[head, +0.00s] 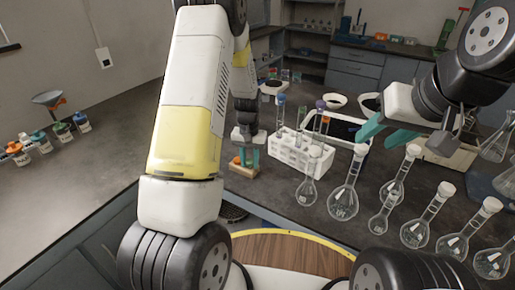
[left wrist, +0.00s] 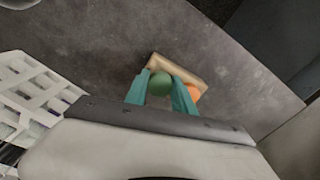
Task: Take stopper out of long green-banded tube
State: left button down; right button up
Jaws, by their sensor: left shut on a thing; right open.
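My left gripper (head: 247,157) is low over the bench, left of the white tube rack (head: 292,153). In the left wrist view, its teal fingers (left wrist: 161,78) are shut on a round green stopper (left wrist: 159,84) at a small wooden block (left wrist: 182,69). Whether the stopper is seated in the block or just above it cannot be told. An orange stopper (left wrist: 194,93) is beside the right finger. The rack holds tubes with a blue top (head: 281,99) and a purple top (head: 320,104); I cannot make out a green band. My right gripper (head: 386,132) is open and empty, right of the rack.
Several white-stoppered flasks (head: 345,190) stand right of the rack and toward the front right. The bench left of my left arm is mostly clear.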

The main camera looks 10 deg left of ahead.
pick_arm(q)
jog(key=shift+s+f, duration=0.35)
jog(key=shift+f, duration=0.4)
jog(key=c, duration=1)
grip_release()
jog(key=r, duration=0.9)
jog(key=shift+w+r, duration=0.1)
jog(key=shift+w, duration=0.2)
jog(key=s+d+r+t+h, duration=0.1)
jog(key=s+r+t, duration=0.1)
jog(key=s+r, duration=0.65)
jog(key=s+d+r+t+h, duration=0.15)
jog(key=s+r, duration=0.45)
jog(key=r, duration=0.6)
jog(key=s+r+t, duration=0.2)
jog(key=s+r, duration=0.1)
jog(key=s, duration=0.6)
jog(key=shift+s+a, duration=0.15)
jog(key=shift+s, duration=0.15)
